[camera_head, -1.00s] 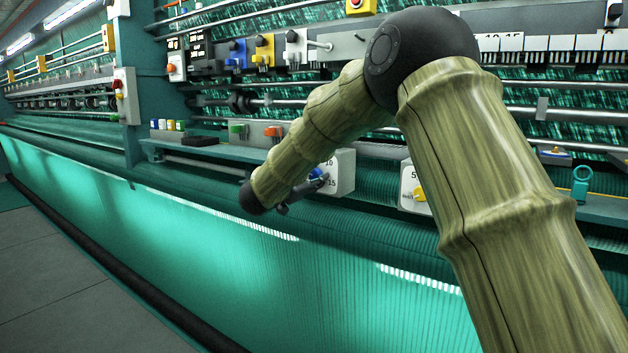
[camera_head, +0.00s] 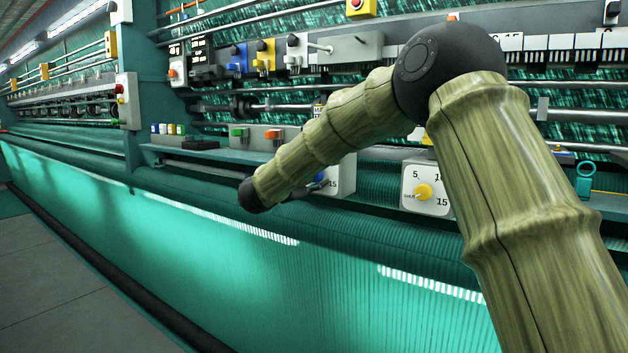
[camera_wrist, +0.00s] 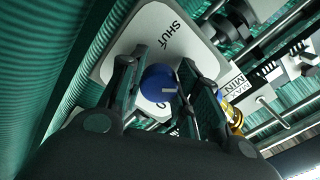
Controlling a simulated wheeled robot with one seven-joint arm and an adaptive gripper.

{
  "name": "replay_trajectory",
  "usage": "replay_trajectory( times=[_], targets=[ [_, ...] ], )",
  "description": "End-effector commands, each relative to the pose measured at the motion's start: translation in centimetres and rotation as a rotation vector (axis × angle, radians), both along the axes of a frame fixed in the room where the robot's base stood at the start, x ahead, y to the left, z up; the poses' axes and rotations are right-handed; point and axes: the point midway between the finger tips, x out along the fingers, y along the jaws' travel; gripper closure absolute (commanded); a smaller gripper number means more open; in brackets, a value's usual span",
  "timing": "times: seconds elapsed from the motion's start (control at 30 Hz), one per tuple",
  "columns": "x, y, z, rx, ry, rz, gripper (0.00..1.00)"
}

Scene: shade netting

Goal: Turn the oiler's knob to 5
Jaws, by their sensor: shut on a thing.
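A blue knob (camera_wrist: 153,80) with a short pale mark sits on a white dial plate (camera_wrist: 130,48) marked SHUT in the wrist view. My gripper (camera_wrist: 158,88) has one finger on each side of the knob and is shut on it. Other numbers near the fingers are mostly hidden. In the head view my gripper (camera_head: 306,189) is at the blue knob (camera_head: 320,176), and my forearm covers much of its plate (camera_head: 344,177); only a 15 reads there. I cannot read which number the knob points to.
A second white dial plate (camera_head: 408,203) with a yellow knob (camera_head: 424,192) stands to the right. A brass fitting (camera_wrist: 233,116) is close beside the right finger. Green netting (camera_head: 250,270) spreads below, and a teal ring-shaped part (camera_head: 584,180) stands farther right.

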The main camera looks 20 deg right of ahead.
Motion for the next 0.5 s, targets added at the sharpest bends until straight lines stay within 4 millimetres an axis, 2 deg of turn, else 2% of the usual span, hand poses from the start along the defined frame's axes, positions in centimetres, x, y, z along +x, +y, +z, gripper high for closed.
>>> replay_trajectory(
  times=[0.37, 0.4, 0.5],
  targets=[
    [-0.03, 0.02, -0.18, 0.002, 0.001, 0.0, 0.92],
    [-0.03, 0.02, -0.18, 0.002, 0.001, 0.0, 0.62],
    [-0.02, 0.02, -0.15, 0.002, 0.001, 0.0, 0.46]
  ],
)
